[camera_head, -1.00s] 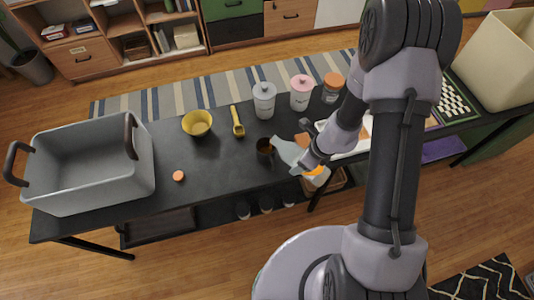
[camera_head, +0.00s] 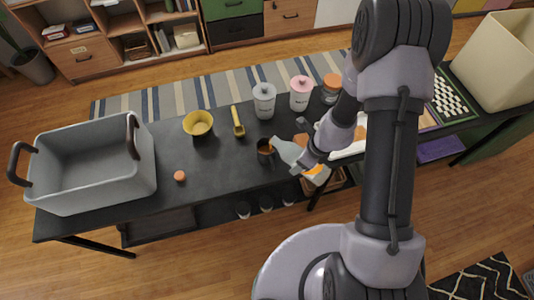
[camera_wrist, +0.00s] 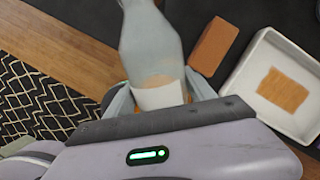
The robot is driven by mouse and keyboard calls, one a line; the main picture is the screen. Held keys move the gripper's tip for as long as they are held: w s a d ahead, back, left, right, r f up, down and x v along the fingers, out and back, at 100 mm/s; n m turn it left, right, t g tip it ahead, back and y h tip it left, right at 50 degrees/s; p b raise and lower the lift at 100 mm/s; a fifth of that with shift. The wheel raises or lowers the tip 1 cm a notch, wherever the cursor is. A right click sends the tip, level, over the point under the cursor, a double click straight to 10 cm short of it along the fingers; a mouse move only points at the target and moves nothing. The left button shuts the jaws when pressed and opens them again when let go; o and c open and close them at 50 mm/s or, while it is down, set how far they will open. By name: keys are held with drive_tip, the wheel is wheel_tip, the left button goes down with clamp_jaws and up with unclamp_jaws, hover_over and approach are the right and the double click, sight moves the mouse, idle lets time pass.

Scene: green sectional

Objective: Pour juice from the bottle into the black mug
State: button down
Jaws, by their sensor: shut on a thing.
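The black mug (camera_head: 265,153) stands upright on the dark table, with brownish-orange showing inside it. My gripper (camera_head: 308,164) is shut on the bottle (camera_head: 287,150), just right of the mug. The bottle is pale and translucent and is tilted, its neck pointing left with its mouth close to the mug's rim. I cannot tell whether they touch or whether juice is flowing. In the wrist view the bottle (camera_wrist: 152,45) rises between the fingers (camera_wrist: 160,98), with a white label and orange at its lower part. The mug is not seen there.
A yellow bowl (camera_head: 198,124), yellow scoop (camera_head: 237,121), white canister (camera_head: 264,100) and pink-lidded canister (camera_head: 301,92) stand behind. A white tray (camera_wrist: 262,75) and brown block (camera_wrist: 213,46) lie near my gripper.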

drive_tip(key=shift+r+p, duration=0.3)
drive_tip(key=shift+p, duration=0.7)
idle(0.3)
